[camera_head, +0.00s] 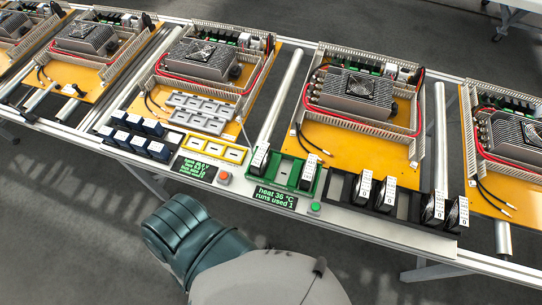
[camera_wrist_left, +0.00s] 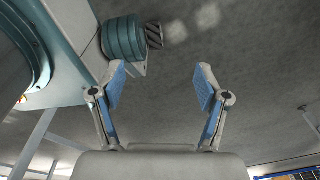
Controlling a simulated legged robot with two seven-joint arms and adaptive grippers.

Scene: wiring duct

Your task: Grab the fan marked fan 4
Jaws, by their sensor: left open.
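Several fans with white number labels stand upright in a black rack at the table's front right in the head view: two in its left part, a first fan (camera_head: 362,190) and a second fan (camera_head: 387,194), and two at its right end, a third fan (camera_head: 433,209) and a fourth fan (camera_head: 458,214). Their numbers are too small to read surely, so I cannot tell which is fan 4. My left gripper (camera_wrist_left: 160,75) is open and empty in the left wrist view, with bare grey floor behind it. The head view shows neither gripper.
A green holder (camera_head: 285,172) with two white-labelled pieces stands left of the black rack (camera_head: 410,204). Dark displays and buttons lie along the front edge. Yellow boards (camera_head: 350,150) with grey finned units (camera_head: 355,93) fill the table behind. Part of my arm is in front.

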